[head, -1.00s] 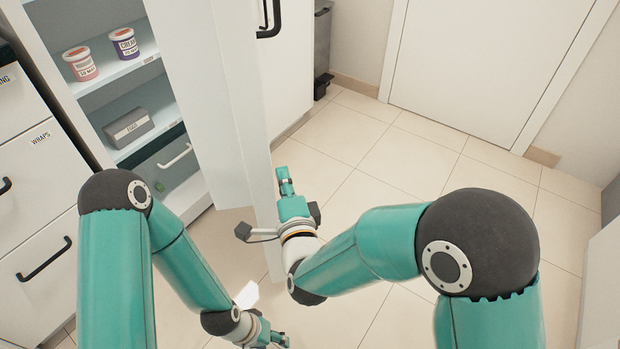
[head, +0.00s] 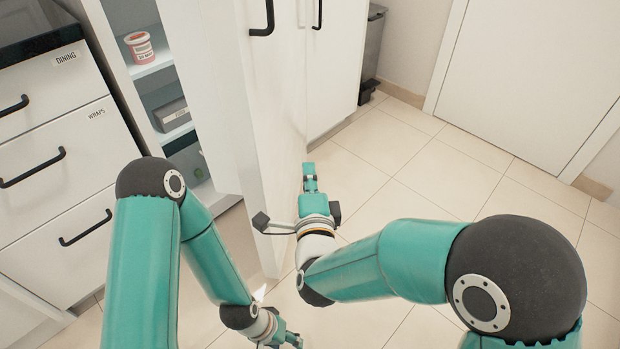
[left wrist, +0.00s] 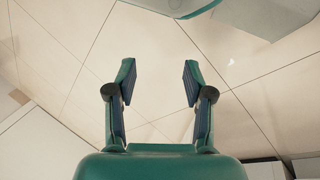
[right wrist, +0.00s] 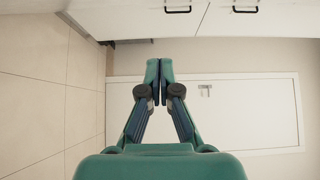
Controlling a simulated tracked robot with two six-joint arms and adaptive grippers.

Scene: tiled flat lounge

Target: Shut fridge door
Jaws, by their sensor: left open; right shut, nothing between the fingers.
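The white fridge door (head: 225,110) stands partly open in the head view, with the shelved fridge interior (head: 172,84) showing to its left. My right gripper (head: 309,172) is shut and empty, to the right of the door. My left gripper (head: 291,338) is low at the bottom of the head view, over the floor. The left wrist view shows its fingers (left wrist: 158,80) open and empty.
A red-and-white tub (head: 139,47) and a grey box (head: 171,114) sit on the fridge shelves. Drawers (head: 55,170) stand at the left. White cupboard fronts with black handles (head: 318,14) and a grey bin (head: 371,50) are behind. Tiled floor (head: 415,180) is clear at the right.

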